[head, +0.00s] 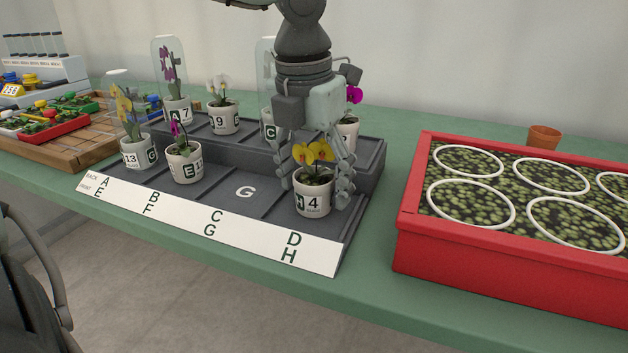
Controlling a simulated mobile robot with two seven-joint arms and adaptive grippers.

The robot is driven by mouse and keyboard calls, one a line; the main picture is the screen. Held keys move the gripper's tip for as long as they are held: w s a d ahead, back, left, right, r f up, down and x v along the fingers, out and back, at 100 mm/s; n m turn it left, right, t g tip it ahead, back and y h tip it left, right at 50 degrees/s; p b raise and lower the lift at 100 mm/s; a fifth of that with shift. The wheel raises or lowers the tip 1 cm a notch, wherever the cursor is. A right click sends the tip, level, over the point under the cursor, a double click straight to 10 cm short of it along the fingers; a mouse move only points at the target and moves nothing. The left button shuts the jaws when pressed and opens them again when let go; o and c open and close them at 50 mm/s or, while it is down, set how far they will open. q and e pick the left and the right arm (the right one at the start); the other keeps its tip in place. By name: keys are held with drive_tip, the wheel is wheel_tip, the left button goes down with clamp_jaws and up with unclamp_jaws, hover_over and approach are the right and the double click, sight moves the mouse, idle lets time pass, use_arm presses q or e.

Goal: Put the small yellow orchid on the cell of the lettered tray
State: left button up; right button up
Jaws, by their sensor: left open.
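The small yellow orchid (314,152) stands upright in a white pot (313,198) marked H and 4, in the front right cell of the grey lettered tray (339,228), above the D and H on the front label strip (187,222). My left gripper (315,186) comes down from above and behind. It is open, with its fingers on either side of the pot; I cannot tell whether they touch it. Another yellow orchid (126,108), under a clear cover, is in pot 13 G at the front left. My right gripper is not in view.
The cell with the white G (245,191) is bare. Orchids E (185,161), A 7 (178,109), 9 (223,116) and C (268,125) stand to the left and behind. A red planter (405,235) is at right, a wooden tray (75,151) at left.

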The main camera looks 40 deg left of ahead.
sight(307, 174)
use_arm(q)
drive_tip(key=shift+r, duration=0.6)
drive_tip(key=r, duration=0.3)
drive_tip(key=s+r, duration=0.1)
drive_tip(key=r, duration=0.3)
drive_tip(key=r+p, duration=0.1)
drive_tip(key=r, duration=0.2)
drive_tip(key=shift+s+r, duration=0.2)
drive_tip(key=shift+r, duration=0.3)
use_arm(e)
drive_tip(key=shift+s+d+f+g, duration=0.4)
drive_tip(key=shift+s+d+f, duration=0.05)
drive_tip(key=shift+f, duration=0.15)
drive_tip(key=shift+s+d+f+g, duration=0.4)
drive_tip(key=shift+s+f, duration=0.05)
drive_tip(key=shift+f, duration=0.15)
use_arm(q)
drive_tip(key=shift+s, duration=0.1)
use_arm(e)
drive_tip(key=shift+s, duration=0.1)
